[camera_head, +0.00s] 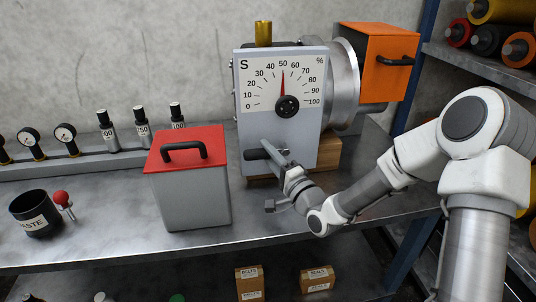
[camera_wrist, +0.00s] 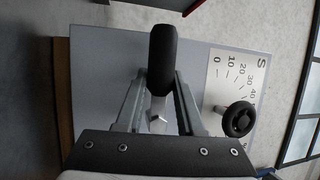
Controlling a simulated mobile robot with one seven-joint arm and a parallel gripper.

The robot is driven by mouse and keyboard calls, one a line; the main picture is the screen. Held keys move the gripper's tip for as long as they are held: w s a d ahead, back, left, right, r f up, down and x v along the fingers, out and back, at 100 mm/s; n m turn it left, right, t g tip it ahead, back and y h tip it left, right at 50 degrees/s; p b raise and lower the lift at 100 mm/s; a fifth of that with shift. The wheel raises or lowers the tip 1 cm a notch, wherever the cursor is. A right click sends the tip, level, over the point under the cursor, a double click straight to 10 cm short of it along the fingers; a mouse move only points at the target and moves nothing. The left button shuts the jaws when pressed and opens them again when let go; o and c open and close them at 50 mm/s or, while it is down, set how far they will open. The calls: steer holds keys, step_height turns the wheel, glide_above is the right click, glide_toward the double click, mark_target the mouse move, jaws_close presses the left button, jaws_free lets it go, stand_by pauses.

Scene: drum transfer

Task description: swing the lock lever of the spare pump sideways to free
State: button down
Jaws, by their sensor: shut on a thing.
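The spare pump (camera_head: 300,125) stands on the bench with a grey front, an S mark and a percent dial. Its needle points near 50. The lock lever (camera_head: 256,154) is a black grip low on the left of the front, pointing left in the head view. My gripper (camera_head: 276,156) is at this lever, shut on it. In the wrist view the lever's black grip (camera_wrist: 163,48) stands between the fingertips of my gripper (camera_wrist: 161,80). The exact contact is partly hidden. A black knob (camera_wrist: 238,118) shows right of the fingers.
A grey box with a red lid (camera_head: 188,150) stands close left of my gripper. An orange housing (camera_head: 388,62) is behind the pump. The bench front below my gripper is clear.

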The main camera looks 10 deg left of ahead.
steer(key=shift+r, duration=0.1)
stand_by(0.3)
steer(key=c, duration=0.5)
jaws_free()
steer(key=shift+p+v, duration=1.5)
steer(key=shift+v, duration=7.2)
